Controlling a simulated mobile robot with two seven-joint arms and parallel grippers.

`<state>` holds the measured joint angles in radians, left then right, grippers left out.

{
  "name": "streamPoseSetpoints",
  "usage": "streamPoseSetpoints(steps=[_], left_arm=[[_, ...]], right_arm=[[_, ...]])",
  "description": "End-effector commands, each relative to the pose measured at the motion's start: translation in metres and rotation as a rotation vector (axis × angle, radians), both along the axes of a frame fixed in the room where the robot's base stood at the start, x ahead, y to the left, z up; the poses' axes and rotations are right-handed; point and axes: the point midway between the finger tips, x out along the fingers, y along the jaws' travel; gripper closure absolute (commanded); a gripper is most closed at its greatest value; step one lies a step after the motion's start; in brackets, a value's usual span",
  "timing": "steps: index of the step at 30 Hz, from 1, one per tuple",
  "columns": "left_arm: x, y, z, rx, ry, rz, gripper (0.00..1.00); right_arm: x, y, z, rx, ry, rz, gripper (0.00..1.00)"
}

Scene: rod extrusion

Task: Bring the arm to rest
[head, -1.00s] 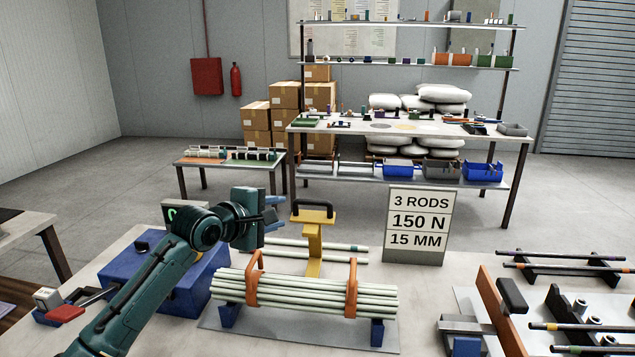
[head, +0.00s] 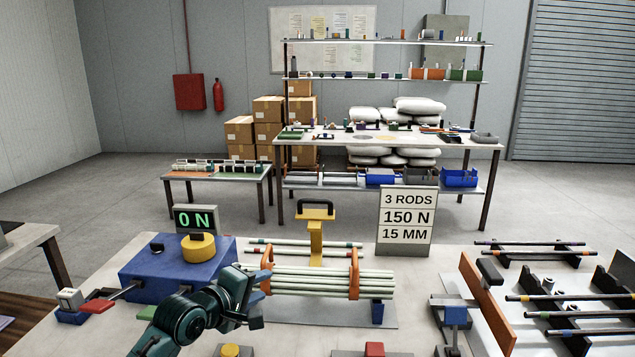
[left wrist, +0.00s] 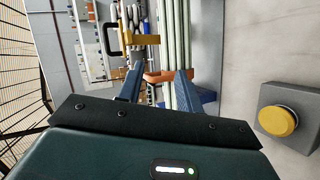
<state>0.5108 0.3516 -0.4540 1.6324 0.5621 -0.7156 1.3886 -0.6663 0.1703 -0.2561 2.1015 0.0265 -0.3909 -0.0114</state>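My left gripper (head: 258,305) is low in front of the left end of the rod bundle, in the head view. In the left wrist view its two blue fingers (left wrist: 155,88) are apart with nothing clearly held between them. A bundle of pale rods (head: 318,280) lies in two orange clamps (head: 354,274) on a grey plate with blue supports; my gripper hides its left support. The bundle also shows beyond the fingers in the left wrist view (left wrist: 174,35). My right gripper is not in view.
A blue box (head: 150,275) with a yellow disc and a display reading "0 N" stands left. A yellow post with black handle (head: 316,235) and a sign (head: 406,220) stand behind. An orange plate (head: 485,300) and dark rod racks (head: 530,252) are right. Front buttons include a yellow one (head: 230,350).

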Motion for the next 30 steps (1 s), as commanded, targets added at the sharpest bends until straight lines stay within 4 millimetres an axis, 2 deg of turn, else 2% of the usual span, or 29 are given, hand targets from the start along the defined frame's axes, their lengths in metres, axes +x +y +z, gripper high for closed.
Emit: streamPoseSetpoints(steps=[1,5,9,15,18,22,25,30], left_arm=[[-0.015,-0.002,-0.021,0.047,-0.009,-0.020,0.64],[-0.059,-0.006,-0.070,0.215,-0.063,-0.079,0.64],[-0.120,-0.006,-0.120,0.437,-0.132,-0.154,0.64],[-0.215,0.004,-0.168,0.771,-0.210,-0.273,0.64],[-0.259,0.011,-0.181,0.930,-0.237,-0.338,0.64],[-0.299,0.019,-0.189,1.086,-0.261,-0.411,0.64],[-0.316,0.022,-0.191,1.156,-0.272,-0.447,0.64],[-0.323,0.024,-0.192,1.192,-0.279,-0.466,0.64]], right_arm=[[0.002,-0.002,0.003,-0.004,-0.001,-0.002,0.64],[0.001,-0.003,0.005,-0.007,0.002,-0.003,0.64],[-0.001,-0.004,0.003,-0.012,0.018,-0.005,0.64],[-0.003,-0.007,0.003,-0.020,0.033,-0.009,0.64],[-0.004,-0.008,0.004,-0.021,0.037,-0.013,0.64],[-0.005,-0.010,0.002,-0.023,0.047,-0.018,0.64],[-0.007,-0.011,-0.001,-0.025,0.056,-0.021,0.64],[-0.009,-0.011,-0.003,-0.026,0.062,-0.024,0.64]])
